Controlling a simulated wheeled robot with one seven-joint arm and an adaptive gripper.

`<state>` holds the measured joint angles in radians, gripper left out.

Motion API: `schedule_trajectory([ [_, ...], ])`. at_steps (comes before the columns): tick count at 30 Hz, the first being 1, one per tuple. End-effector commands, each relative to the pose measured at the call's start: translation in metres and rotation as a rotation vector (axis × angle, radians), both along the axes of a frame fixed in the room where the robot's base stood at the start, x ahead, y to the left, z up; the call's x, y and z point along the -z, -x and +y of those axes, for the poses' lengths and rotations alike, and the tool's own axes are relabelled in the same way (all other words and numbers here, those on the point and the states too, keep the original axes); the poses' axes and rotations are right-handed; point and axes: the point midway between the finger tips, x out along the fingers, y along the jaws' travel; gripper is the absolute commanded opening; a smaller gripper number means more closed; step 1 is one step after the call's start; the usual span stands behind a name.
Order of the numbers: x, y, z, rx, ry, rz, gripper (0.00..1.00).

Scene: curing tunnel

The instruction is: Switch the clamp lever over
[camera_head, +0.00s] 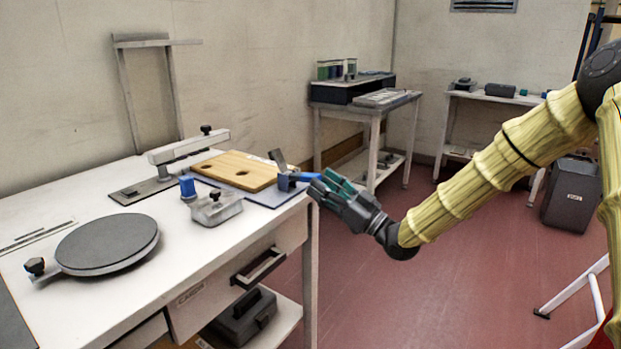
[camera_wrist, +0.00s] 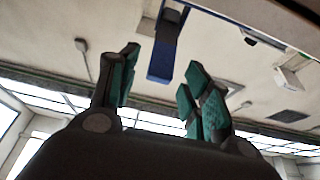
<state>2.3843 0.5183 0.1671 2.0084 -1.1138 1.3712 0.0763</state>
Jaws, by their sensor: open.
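The clamp lever (camera_head: 304,177) is a blue handle on a small clamp at the right end of the table, pointing out over the edge toward my gripper. A grey upright plate (camera_head: 277,159) rises beside it. My gripper (camera_head: 326,188) is open just right of the table edge, its green-padded fingertips close to the lever's end. In the wrist view the blue lever (camera_wrist: 161,62) shows in line with the gap between my open fingers (camera_wrist: 158,66). I cannot tell whether the fingers touch it.
A wooden board (camera_head: 236,171) lies on a blue-grey mat (camera_head: 268,201) left of the clamp. A metal block (camera_head: 216,209), a blue knob (camera_head: 187,187) and a round grey plate (camera_head: 108,243) stand on the white table (camera_head: 190,255).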

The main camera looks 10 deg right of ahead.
Motion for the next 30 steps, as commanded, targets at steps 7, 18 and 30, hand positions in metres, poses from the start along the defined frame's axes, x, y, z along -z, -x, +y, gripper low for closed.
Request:
schedule_trajectory([
  [7, -0.011, -0.021, 0.022, -0.001, 0.001, 0.0, 0.48],
  [18, -0.017, -0.03, 0.03, 0.001, -0.001, 0.001, 0.48],
  [30, -0.017, -0.03, 0.03, 0.001, -0.001, 0.001, 0.0],
])
